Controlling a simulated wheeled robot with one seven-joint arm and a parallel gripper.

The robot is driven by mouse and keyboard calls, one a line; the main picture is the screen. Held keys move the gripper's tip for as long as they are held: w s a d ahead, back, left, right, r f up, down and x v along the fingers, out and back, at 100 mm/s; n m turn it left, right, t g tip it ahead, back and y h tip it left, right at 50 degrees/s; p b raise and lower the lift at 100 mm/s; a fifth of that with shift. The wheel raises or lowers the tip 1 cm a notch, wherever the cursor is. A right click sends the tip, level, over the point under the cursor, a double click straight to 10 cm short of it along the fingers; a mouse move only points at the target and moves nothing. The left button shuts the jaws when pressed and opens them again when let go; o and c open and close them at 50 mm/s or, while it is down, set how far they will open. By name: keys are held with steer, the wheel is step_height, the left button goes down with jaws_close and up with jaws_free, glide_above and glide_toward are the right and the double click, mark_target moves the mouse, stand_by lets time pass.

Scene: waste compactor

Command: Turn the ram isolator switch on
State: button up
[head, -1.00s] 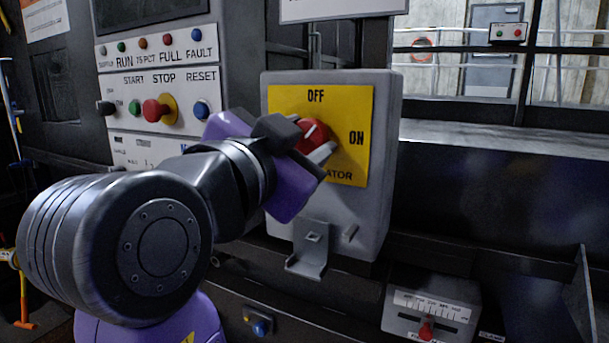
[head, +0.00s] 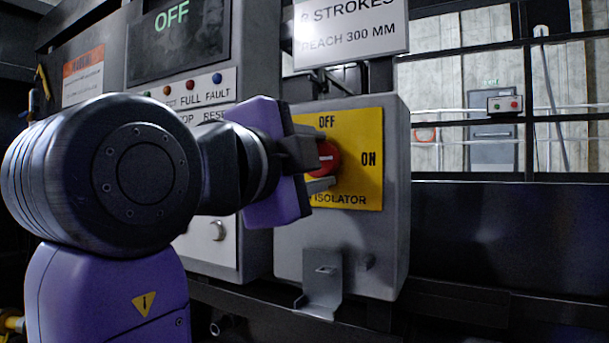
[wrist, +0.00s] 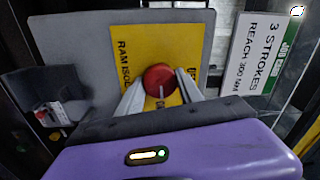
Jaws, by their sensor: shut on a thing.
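The ram isolator switch is a red round knob (head: 328,158) on a yellow plate (head: 368,135), with OFF at the top and ON at the right. Its white line lies about level, in line with ON. My gripper (head: 318,168) reaches in from the left, its fingers shut on the knob from above and below. In the wrist view the knob (wrist: 159,79) sits between the two fingertips (wrist: 162,86), and its white line points down toward the partly hidden ON lettering.
The grey isolator box (head: 395,200) has a metal bracket (head: 322,285) low on its front. A control panel (head: 215,90) with buttons and a screen reading OFF is behind my arm. A white sign (head: 350,30) hangs above the box. Dark machine wall lies to the right.

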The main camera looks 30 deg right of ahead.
steer(key=shift+m, duration=0.4)
steer(key=o, duration=1.3)
steer(key=shift+o, duration=0.2)
steer(key=v, duration=0.7)
steer(key=shift+s+a, duration=0.3)
steer(key=shift+a, duration=0.05)
